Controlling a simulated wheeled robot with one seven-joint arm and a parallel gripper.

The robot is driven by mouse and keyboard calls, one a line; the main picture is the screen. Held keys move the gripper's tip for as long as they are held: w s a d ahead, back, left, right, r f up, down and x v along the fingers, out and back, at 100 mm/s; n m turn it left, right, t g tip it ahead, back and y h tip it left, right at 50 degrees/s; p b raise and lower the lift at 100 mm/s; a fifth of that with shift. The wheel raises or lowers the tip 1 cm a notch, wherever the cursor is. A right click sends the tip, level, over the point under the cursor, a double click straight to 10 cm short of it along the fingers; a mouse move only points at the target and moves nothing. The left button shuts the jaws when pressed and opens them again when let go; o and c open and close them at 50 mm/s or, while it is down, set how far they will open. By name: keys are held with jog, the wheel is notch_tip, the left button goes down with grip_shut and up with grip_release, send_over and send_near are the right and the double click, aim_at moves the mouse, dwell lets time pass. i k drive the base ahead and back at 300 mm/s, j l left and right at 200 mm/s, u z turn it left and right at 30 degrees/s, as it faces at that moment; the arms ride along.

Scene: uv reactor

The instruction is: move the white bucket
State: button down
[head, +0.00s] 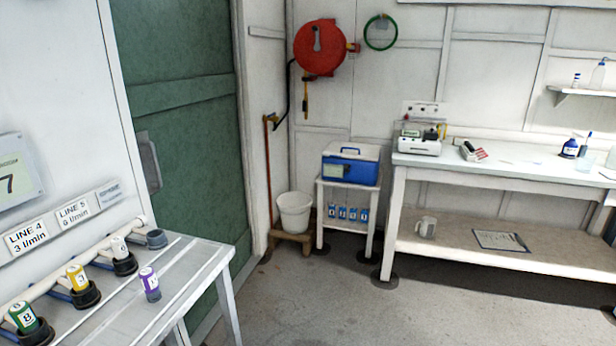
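The white bucket (294,211) stands upright in the back corner of the room in the head view. It rests on a low wooden stool (306,241), between the green door and a small white side table. Its rim is open at the top, and I cannot see what is inside. My gripper is not in view.
A small white table (347,188) with a blue cooler box (351,165) stands close to the bucket's right. A workbench (493,165) runs along the right. A grey table (190,285) with colored-cap fittings is front left. Grey floor (330,305) in the middle is clear.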

aim_at(295, 214)
jog(key=i+z, duration=0.15)
jog(key=i, duration=0.5)
jog(key=i+z, duration=0.1)
jog(key=i, duration=0.5)
jog(key=i+j+z, duration=0.15)
jog(key=i, duration=0.5)
jog(key=i+u, duration=0.25)
jog(key=i, duration=0.35)
jog(key=i+l+u, duration=0.2)
jog(key=i, duration=0.45)
jog(key=i+l+u, duration=0.1)
jog(key=i+u, duration=0.15)
jog(key=i, duration=0.35)
jog(key=i+u, duration=0.35)
jog(key=i, duration=1.05)
